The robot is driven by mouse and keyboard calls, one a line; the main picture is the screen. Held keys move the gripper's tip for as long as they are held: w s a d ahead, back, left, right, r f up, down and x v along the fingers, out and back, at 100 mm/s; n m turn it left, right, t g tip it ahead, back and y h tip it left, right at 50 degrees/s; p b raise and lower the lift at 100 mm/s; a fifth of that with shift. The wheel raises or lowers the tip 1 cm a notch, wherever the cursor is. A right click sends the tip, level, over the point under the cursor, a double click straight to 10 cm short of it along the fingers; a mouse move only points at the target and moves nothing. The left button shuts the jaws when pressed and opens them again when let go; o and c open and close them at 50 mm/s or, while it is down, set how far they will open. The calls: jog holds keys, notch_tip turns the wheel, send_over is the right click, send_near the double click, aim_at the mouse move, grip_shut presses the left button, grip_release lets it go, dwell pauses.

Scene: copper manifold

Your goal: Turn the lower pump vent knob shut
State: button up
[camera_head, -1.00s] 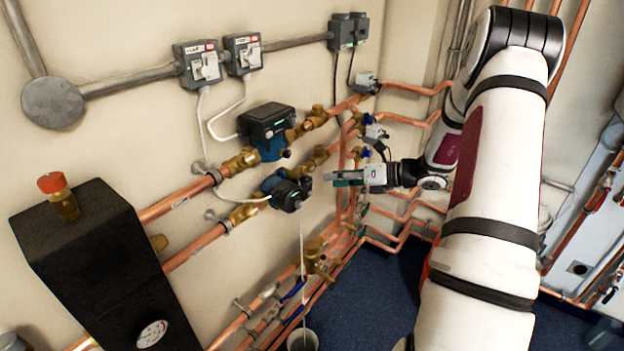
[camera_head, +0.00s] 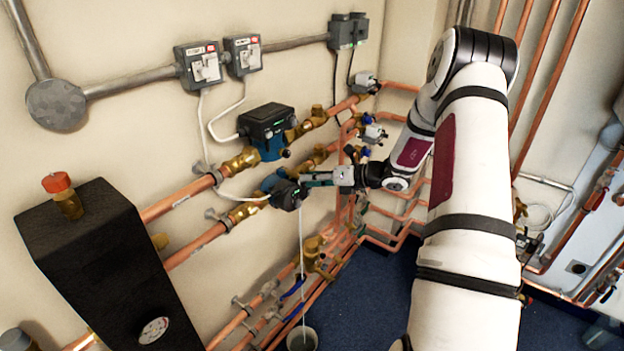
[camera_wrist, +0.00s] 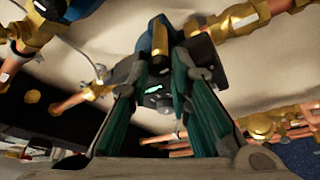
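The lower pump (camera_head: 286,194), with a blue body and black head, sits on the lower copper pipe in the head view. My gripper (camera_head: 308,180) is at its right side, its teal fingers reaching the pump's head and hiding the knob area. In the wrist view my gripper (camera_wrist: 160,66) has its two fingers apart, with the pump's dark face (camera_wrist: 156,100) and small green display showing between them. A brass cylinder (camera_wrist: 160,38) and a small dark piece stand between the fingertips. I cannot tell whether the dark piece is the vent knob, or whether a finger touches it.
The upper pump (camera_head: 267,125) sits just above, with a small black knob (camera_head: 286,153) on its lower right. Brass valves and copper pipes run close around my gripper. A white cable hangs from the lower pump towards a bucket (camera_head: 302,339).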

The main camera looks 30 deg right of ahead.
grip_shut()
jog(key=n+t+h+b, duration=0.1)
jog(key=n+h+b, duration=0.1)
jog(key=b, duration=0.4)
jog(key=a+n+t+h+b, duration=0.1)
jog(key=n+h+b, duration=0.1)
jog(key=n+b, duration=0.3)
jog(key=n+t+h+b, duration=0.1)
jog(key=n+h+b, duration=0.2)
jog(key=b, duration=0.6)
jog(key=shift+s+a+f+n, duration=0.15)
jog(key=shift+f+n, duration=0.05)
jog(key=shift+n, duration=0.3)
jog(key=shift+s+r+n+b, duration=0.1)
jog(key=shift+n+b, duration=0.3)
jog(key=shift+b, duration=0.7)
jog(key=o, duration=0.8)
grip_release()
